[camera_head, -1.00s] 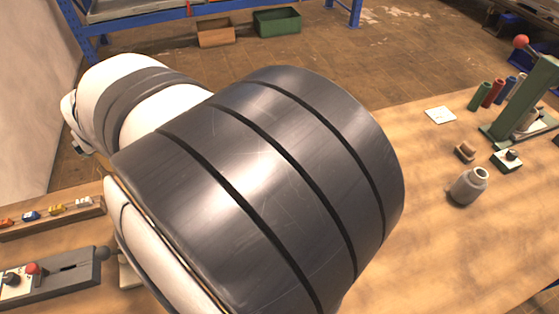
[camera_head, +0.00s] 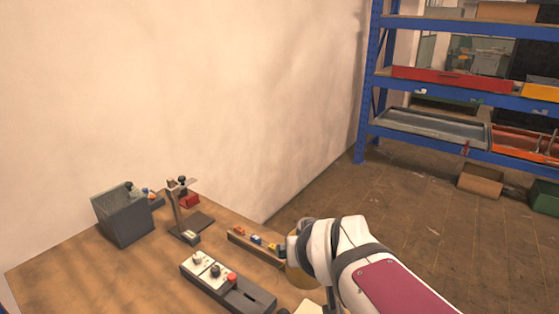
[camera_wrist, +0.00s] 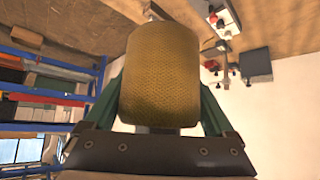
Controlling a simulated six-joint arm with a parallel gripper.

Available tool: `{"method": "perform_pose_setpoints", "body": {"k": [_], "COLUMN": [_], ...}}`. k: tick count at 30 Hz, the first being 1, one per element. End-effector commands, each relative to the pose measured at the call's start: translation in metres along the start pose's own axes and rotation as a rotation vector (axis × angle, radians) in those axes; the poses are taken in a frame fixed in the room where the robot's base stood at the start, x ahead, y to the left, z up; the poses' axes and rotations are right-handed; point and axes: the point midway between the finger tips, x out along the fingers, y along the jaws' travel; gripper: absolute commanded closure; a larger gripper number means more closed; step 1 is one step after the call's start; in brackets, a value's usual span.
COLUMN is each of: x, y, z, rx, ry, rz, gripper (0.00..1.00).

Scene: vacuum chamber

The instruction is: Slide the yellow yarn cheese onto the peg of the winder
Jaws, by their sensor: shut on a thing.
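The yellow yarn cheese (camera_wrist: 160,75) is a ribbed, mustard-yellow cylinder filling the middle of the wrist view. My gripper (camera_wrist: 160,118) has its green fingers on both sides of it and is shut on it. In the head view a yellowish part of the cheese (camera_head: 297,275) shows beside my white wrist, above the table's right part. I cannot tell for sure which device is the winder. A dark post stand (camera_head: 177,210) with a cross arm stands farther back on the table. No bare peg can be made out clearly.
A grey control box (camera_head: 228,283) with knobs and a red button lies near my gripper. Behind it is a wooden rack (camera_head: 255,244) with small coloured pieces. The front left tabletop (camera_head: 90,275) is clear.

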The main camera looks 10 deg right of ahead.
Motion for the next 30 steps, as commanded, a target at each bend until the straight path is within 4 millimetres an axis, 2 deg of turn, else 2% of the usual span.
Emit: {"method": "perform_pose_setpoints", "body": {"k": [8,13,17,21,25,30], "x": [0.018,0.014,-0.006,-0.043,-0.076,-0.102], "y": [0.092,0.171,0.238,0.300,0.337,0.358], "z": [0.047,0.097,0.145,0.201,0.241,0.268], "rx": [0.296,0.592,0.868,1.168,1.370,1.500], "ry": [-0.006,-0.010,-0.009,-0.005,-0.002,-0.001], "rz": [0.306,0.603,0.880,1.177,1.377,1.506], "gripper": [0.75,0.75,0.75,0.75,0.75,0.75]}}
